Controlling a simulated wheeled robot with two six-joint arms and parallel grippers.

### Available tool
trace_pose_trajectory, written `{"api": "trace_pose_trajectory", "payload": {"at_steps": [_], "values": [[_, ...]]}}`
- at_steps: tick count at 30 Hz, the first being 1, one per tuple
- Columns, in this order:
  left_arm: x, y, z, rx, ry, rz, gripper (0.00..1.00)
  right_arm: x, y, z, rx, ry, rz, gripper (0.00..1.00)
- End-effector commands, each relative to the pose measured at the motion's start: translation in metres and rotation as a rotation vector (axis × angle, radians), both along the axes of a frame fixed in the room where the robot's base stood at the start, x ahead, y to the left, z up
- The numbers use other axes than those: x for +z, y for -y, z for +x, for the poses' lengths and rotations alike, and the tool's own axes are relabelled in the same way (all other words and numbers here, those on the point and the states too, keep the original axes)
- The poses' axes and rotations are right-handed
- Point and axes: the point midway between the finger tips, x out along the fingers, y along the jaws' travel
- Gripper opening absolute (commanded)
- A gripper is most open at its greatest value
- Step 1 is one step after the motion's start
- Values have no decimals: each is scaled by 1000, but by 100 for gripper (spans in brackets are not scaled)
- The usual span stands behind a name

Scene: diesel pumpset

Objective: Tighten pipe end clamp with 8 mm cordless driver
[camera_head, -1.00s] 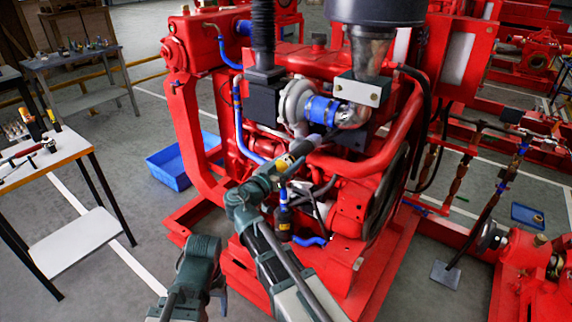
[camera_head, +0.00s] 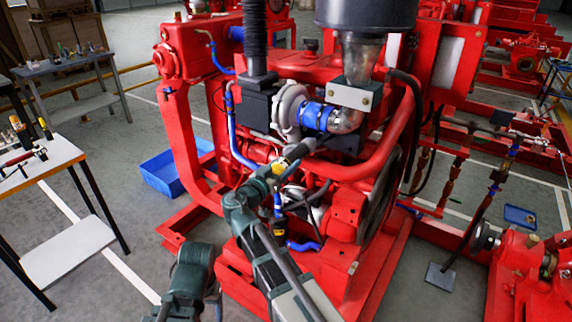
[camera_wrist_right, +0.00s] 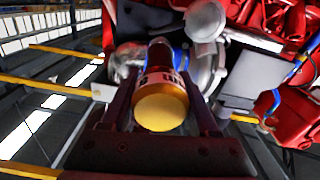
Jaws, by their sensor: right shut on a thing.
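My right gripper (camera_head: 280,167) is shut on the cordless driver (camera_head: 299,149), in front of the red engine. In the right wrist view the driver (camera_wrist_right: 162,108) sits between the fingers, its rounded yellow end towards the camera and its dark front pointing at the engine. A blue hose (camera_head: 314,116) with metal bands joins the turbo housing to the metal pipe elbow. The band that looks like the pipe end clamp (camera_head: 329,120) is at the elbow side. The driver's front lies just below the hose; whether it touches a clamp screw is unclear. My left gripper is out of view.
The red engine (camera_head: 345,205) and its curved red pipe (camera_head: 385,150) surround the driver closely. A blue bin (camera_head: 165,172) lies on the floor at left. A white-topped table (camera_head: 50,158) with tools stands at far left. Grey floor between is clear.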

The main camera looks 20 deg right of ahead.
Motion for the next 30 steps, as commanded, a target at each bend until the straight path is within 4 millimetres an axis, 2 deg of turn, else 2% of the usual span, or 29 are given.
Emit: {"api": "trace_pose_trajectory", "payload": {"at_steps": [30], "values": [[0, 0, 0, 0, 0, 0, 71, 1, 7, 6, -1, 1, -3, 0]]}}
